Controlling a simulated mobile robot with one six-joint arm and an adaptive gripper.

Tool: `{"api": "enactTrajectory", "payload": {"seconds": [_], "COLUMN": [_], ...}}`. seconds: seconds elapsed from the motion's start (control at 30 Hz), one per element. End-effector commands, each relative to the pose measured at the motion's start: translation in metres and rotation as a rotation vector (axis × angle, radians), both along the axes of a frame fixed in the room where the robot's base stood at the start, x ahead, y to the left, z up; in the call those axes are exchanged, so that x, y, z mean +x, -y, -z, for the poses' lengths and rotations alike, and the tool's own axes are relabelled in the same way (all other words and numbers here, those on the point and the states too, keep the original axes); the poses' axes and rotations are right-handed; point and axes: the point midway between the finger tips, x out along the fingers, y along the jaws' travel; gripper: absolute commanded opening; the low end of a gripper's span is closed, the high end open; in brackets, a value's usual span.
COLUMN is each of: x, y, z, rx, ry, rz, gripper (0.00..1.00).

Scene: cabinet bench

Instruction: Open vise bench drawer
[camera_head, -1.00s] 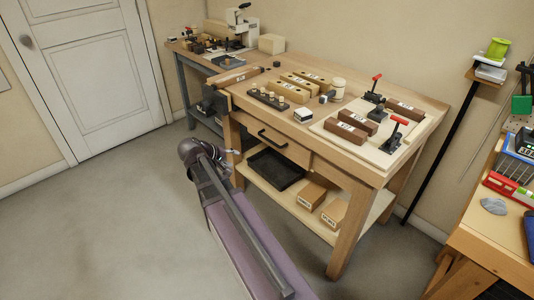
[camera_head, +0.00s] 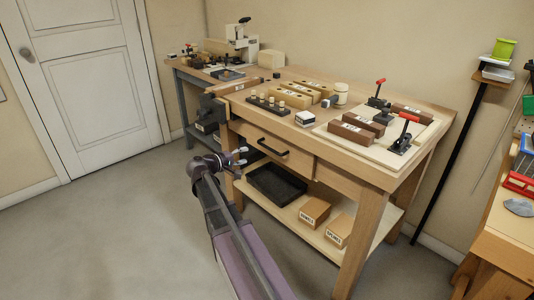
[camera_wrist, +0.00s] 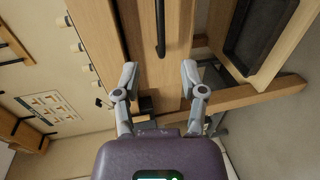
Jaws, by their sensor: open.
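The vise bench (camera_head: 375,212) stands ahead with a wooden drawer (camera_head: 296,156) under its top. The drawer front looks flush with the bench, and it carries a dark bar handle (camera_head: 272,147). The handle also shows at the top of the wrist view (camera_wrist: 160,28), ahead of my fingertips. My gripper (camera_head: 241,156) is in front of the bench, near the left end of the drawer. In the wrist view my gripper (camera_wrist: 160,75) has its two grey fingers spread apart with nothing between them. The dark vise (camera_head: 212,107) sits at the bench's left end.
Blocks, a peg rack (camera_head: 268,105) and red-handled clamps (camera_head: 405,133) lie on the bench top. The lower shelf holds a black tray (camera_head: 276,185) and cardboard boxes (camera_head: 314,211). A bench leg (camera_head: 361,240) stands at right. The floor (camera_head: 100,240) at left is clear.

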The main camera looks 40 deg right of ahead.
Motion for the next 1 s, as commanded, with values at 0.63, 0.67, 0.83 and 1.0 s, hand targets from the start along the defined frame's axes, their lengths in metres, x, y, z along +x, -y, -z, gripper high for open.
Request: {"api": "enactTrajectory", "payload": {"seconds": [0.63, 0.67, 0.83, 1.0], "x": [0.002, 0.003, 0.005, 0.007], "y": [0.027, 0.03, 0.054, 0.079], "z": [0.007, 0.008, 0.013, 0.018], "rx": [0.002, 0.002, 0.002, 0.002], "ry": [0.0, 0.0, 0.0, 0.001], "rz": [0.001, 0.001, 0.002, 0.001], "gripper": [0.54, 0.54, 0.54, 0.54]}}
